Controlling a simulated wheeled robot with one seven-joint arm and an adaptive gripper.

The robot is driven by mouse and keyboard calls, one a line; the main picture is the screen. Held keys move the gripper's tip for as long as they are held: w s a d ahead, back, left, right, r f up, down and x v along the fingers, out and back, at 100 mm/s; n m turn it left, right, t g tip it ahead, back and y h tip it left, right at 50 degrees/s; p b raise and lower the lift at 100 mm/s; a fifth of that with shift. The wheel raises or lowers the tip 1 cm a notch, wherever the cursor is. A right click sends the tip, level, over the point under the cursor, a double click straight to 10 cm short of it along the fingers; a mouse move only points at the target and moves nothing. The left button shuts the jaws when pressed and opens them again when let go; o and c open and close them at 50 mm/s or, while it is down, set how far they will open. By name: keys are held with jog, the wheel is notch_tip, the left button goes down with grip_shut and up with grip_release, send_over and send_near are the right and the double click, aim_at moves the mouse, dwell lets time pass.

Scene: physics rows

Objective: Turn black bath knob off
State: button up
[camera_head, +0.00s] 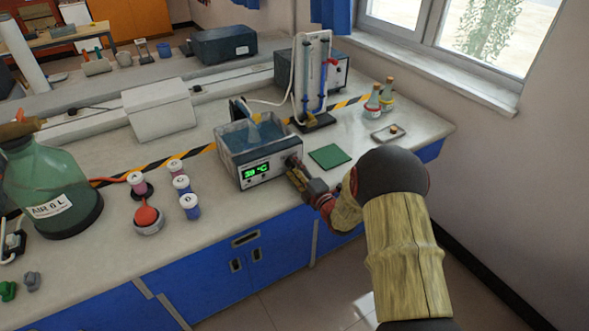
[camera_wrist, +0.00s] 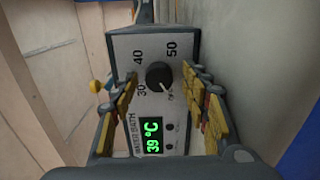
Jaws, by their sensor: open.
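The water bath (camera_head: 228,169) is a grey box of bluish liquid on the bench, with a green display. In the wrist view its front panel (camera_wrist: 125,58) appears turned sideways, and the display (camera_wrist: 152,136) reads 39 °C. The black knob (camera_wrist: 159,75) sits on this panel beside the marks 30, 40 and 50. A small pale mark shows at its lower edge, too small to read surely. My gripper (camera_wrist: 158,83) is open, with one yellow-padded finger on each side of the knob and apparent gaps to it. In the head view my gripper (camera_head: 298,177) is at the panel's right end.
A green pad (camera_head: 330,156) lies right of the bath. A glass apparatus on a stand (camera_head: 313,85) is behind it. Several labelled jars (camera_head: 181,186) and a red-topped container (camera_head: 148,218) stand to the left, with a big green bottle (camera_head: 50,190) beyond.

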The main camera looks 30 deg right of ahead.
jog(key=s, duration=1.2)
jog(key=shift+d, duration=0.2)
jog(key=a+r+m+g+h+p, duration=0.35)
jog(key=r+m+g, duration=0.4)
jog(key=r, duration=0.85)
jog(key=s+a+r+m+g+y+p, duration=0.1)
jog(key=s+a+r+m, duration=0.1)
jog(key=s+a, duration=0.3)
jog(key=s+a+r+m+g+y+p, duration=0.1)
jog(key=s+a+m, duration=0.4)
jog(key=s, duration=0.7)
jog(key=s+a+r+m+g+y+p, duration=0.1)
jog(key=s+a+r+m+g, duration=0.2)
jog(key=s, duration=0.6)
jog(key=a+r+m, duration=0.1)
jog(key=a+r, duration=0.1)
jog(key=a, duration=0.1)
jog(key=shift+a+p, duration=0.25)
jog(key=shift+p, duration=0.05)
